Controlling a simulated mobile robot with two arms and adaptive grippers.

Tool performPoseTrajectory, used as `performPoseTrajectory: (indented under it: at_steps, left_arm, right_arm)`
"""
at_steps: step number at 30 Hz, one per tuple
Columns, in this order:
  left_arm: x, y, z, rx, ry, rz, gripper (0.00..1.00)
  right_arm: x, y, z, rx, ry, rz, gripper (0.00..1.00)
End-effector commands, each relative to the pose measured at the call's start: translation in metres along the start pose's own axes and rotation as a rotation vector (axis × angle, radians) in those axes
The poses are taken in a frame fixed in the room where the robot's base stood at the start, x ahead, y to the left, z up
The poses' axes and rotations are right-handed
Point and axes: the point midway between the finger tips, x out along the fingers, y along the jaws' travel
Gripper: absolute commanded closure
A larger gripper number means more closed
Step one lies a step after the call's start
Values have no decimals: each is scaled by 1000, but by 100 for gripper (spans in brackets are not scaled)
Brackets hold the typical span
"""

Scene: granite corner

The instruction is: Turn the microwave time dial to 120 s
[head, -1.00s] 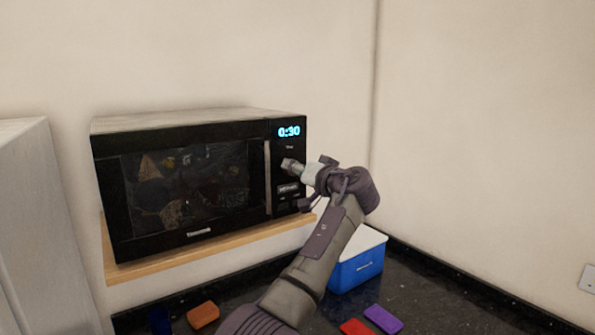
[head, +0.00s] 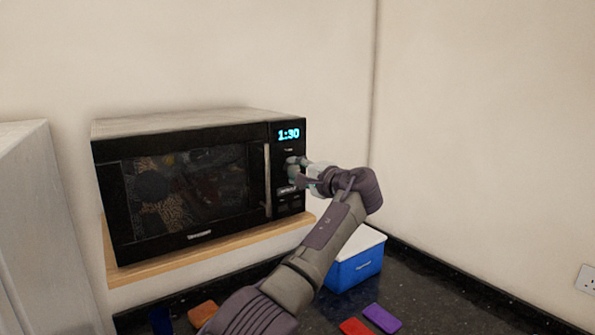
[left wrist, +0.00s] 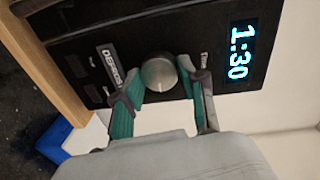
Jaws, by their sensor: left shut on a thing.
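The black microwave (head: 185,185) stands on a wooden shelf, and its lit display (head: 289,134) reads 1:30. The display also shows 1:30 in the left wrist view (left wrist: 240,50). The round silver time dial (left wrist: 159,73) is below the display; in the head view my gripper mostly covers it. My left gripper (head: 293,170) is at the control panel. In the left wrist view its teal fingers (left wrist: 160,92) are on both sides of the dial, shut on it. My right gripper is in neither view.
A blue box with a white lid (head: 355,268) stands on the dark counter (head: 440,300) below my left arm. An orange block (head: 203,314), a red block (head: 354,327) and a purple block (head: 382,318) lie near it. A pale cabinet (head: 35,220) stands at the left.

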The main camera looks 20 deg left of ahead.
Motion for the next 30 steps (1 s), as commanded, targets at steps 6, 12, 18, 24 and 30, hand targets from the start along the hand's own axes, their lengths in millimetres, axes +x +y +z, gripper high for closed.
performPoseTrajectory:
  at_steps: [6,12,18,24,30]
  left_arm:
    - [1,-4,0,174,-12,-10,94]
    - [1,-4,0,296,-21,-12,94]
    - [0,-4,0,369,-26,-14,94]
    - [0,-4,0,399,-28,-14,94]
    - [0,-4,0,403,-28,-15,94]
  right_arm:
    - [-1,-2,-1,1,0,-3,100]
    - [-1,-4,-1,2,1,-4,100]
    - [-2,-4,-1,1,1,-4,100]
    - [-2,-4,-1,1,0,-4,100]
    - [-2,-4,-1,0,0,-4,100]
